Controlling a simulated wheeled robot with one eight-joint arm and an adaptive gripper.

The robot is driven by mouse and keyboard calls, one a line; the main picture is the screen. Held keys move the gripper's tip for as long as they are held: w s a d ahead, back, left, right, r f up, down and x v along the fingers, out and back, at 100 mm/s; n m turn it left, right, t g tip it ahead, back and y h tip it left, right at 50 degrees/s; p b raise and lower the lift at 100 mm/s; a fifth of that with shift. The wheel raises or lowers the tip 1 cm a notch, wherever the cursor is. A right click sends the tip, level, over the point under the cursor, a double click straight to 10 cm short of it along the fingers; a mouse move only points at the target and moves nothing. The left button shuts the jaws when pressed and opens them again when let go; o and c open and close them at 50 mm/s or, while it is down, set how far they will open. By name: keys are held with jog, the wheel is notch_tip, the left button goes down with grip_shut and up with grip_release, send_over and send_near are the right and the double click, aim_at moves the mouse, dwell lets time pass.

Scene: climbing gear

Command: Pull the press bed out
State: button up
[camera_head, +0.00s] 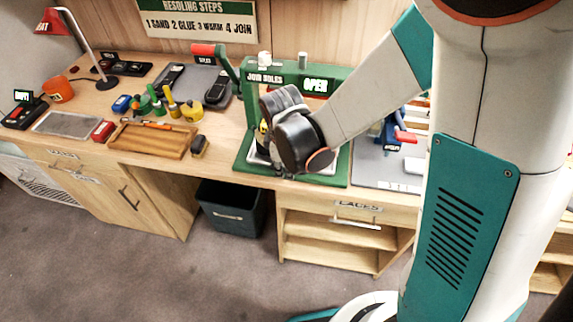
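The green press (244,98) stands on the workbench in the head view. It carries a "JOIN SOLES" label and a lit sign reading "OPEN". A small strip of pale metal, which looks like the press bed (256,160), shows low at the front of the press. Most of the bed is hidden behind my wrist. My arm reaches in from the right, and my gripper (264,140) points down at the front of the press. Its fingers are mostly hidden, so I cannot tell whether they touch the bed or are open.
A wooden tray (150,143), several coloured bottles and a grey mat with dark shoes lie left of the press. A grey mat with a blue and red tool (403,136) lies to its right. A dark bin (231,208) stands under the bench. The floor in front is clear.

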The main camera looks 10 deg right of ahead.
notch_tip(320, 180, up, 8)
jog(key=s, duration=0.1)
jog(key=shift+s+a+f, duration=0.2)
jog(key=shift+s+a, duration=0.05)
jog(key=shift+s, duration=0.05)
jog(key=shift+f, duration=0.15)
dwell(0.3)
